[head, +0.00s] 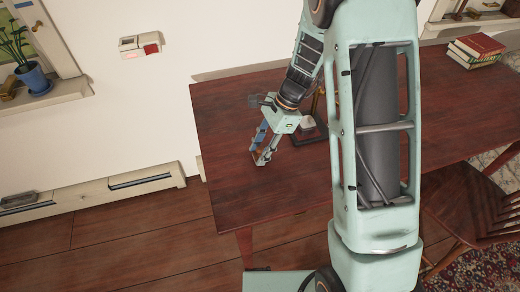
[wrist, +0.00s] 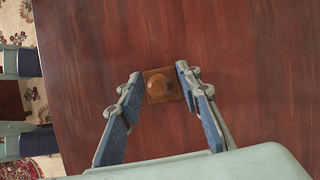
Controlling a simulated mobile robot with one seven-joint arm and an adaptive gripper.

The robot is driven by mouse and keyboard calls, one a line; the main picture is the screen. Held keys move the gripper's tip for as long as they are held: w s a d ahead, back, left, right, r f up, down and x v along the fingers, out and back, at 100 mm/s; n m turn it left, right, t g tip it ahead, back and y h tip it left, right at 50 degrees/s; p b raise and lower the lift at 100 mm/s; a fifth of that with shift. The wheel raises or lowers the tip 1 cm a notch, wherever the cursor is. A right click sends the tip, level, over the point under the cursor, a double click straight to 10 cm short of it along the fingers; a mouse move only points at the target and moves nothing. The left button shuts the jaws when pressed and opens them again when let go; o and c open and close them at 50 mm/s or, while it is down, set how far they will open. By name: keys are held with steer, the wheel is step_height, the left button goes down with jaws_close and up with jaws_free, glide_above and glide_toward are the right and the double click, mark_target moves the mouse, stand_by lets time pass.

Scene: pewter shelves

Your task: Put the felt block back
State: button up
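A small square brown block with a rounded amber patch on top (wrist: 161,84) lies on the dark red wooden table (wrist: 245,60). It may be the felt block; I cannot tell its material. My gripper (wrist: 159,75) is open, with its two blue-padded fingers apart on either side of the block. A narrow gap shows at the left finger; the right fingertip is very close to the block's edge. In the head view my gripper (head: 261,158) points down at the table's left part, and the block is mostly hidden between the fingertips.
A dark stand with a pale piece (head: 307,123) is just right of my gripper, partly hidden by my arm. Stacked books (head: 476,50) lie at the far right. A wooden chair (head: 480,205) stands at the right. The table's left part is clear.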

steer(key=o, duration=0.3)
steer(key=shift+r, duration=0.1)
steer(key=p+v, duration=0.1)
steer(key=v, duration=1.1)
steer(key=shift+r+p, duration=0.1)
steer(key=shift+p, duration=0.25)
